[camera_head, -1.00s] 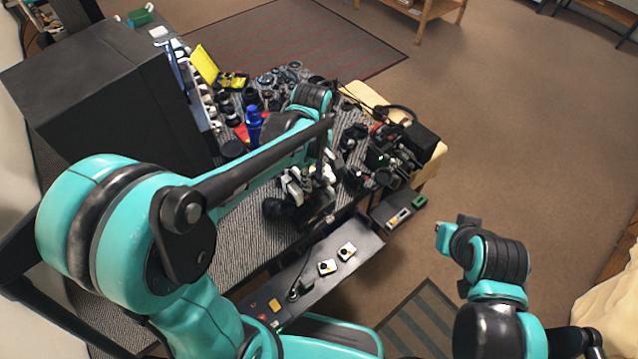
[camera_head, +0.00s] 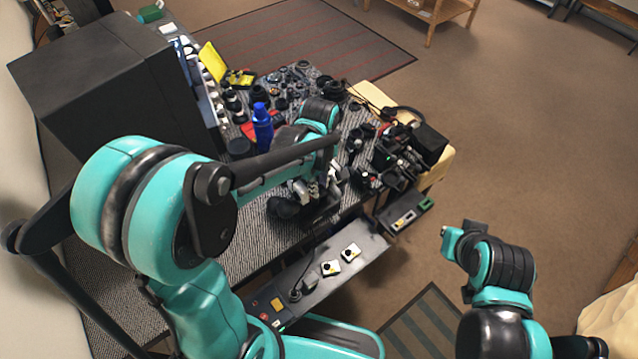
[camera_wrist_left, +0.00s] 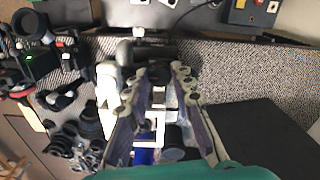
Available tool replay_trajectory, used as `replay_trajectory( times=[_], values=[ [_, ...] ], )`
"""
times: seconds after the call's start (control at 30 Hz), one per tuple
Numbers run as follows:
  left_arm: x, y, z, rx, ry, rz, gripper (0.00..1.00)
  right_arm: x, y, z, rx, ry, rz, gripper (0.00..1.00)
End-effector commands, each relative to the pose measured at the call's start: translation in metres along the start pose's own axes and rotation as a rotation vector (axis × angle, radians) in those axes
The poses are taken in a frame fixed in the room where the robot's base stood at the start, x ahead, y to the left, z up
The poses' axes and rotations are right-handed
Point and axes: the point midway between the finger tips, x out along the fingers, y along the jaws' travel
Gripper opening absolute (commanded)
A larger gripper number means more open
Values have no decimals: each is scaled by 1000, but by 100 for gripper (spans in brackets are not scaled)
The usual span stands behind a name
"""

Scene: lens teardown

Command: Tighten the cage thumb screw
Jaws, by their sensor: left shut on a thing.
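My left gripper (camera_head: 312,188) is low over the front part of the striped work table. In the left wrist view its two fingers (camera_wrist_left: 167,72) come together at the tips, shut on a small part of a black and grey assembly (camera_wrist_left: 130,52). That part is where the cage thumb screw would be, but the fingertips hide it and I cannot make out its head. The dark assembly also shows under the gripper in the head view (camera_head: 286,208).
A blue bottle (camera_head: 262,128) stands behind the left gripper. A large black box (camera_head: 105,90) is at the left. Lens parts (camera_head: 292,78) crowd the back, and dark equipment (camera_head: 400,150) the right. A grey control panel (camera_head: 335,268) runs along the front edge.

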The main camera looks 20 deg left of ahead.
Motion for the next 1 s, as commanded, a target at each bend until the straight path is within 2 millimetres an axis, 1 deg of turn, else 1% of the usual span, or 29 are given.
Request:
replay_trajectory(
  times=[0.17, 0.37, 1.0],
  values=[
    [0, 0, 0, 43, 0, 0, 0, 0, 0, 0, 0, 0, 0, 0],
    [0, 0, 0, 162, 0, 0, 0, 1, 0, 0, 0, 0, 0, 0],
    [0, 1, 0, 758, 1, 0, 0, 2, 0, 2, 0, 0, 0, 0]
  ],
)
